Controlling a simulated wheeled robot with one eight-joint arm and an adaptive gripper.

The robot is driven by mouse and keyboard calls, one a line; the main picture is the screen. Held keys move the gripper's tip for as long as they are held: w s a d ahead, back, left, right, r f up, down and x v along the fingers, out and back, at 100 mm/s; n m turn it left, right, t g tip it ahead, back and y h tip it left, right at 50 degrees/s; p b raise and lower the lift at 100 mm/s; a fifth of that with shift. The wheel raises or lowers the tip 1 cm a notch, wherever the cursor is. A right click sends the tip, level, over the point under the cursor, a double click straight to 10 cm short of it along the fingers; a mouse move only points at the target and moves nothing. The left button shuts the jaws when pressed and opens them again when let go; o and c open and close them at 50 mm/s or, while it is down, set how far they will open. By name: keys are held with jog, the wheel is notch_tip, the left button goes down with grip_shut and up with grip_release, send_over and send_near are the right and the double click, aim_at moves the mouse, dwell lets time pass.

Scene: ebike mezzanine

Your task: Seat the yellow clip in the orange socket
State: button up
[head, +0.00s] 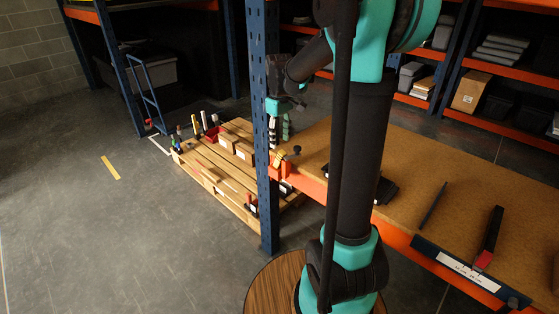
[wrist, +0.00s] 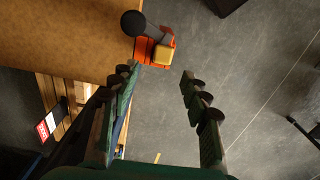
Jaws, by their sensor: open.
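The yellow clip (wrist: 162,54) is a small block in the wrist view, just ahead of my fingertips. It lies against an orange piece, which looks like the orange socket (wrist: 142,50), at the edge of a brown worktop. I cannot tell whether the clip sits in it or only over it. In the head view the clip (head: 279,158) shows small at the worktop's corner, beside the blue post. My gripper (wrist: 160,76) is open and empty, its fingers apart and short of the clip. In the head view my gripper (head: 279,128) hangs above that corner.
A black round knob (wrist: 133,22) stands beside the clip. The blue post (head: 267,170) rises close to my gripper. A wooden pallet (head: 215,178) with boxes and tools lies behind it. A black bar (head: 434,205) lies on the worktop (head: 410,165). Open floor is at left.

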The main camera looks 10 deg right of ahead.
send_over(280, 168)
jog(key=f, duration=0.9)
jog(key=shift+s+a, duration=0.15)
jog(key=shift+s, duration=0.05)
jog(key=shift+r, duration=0.1)
jog(key=shift+c, duration=0.4)
grip_shut()
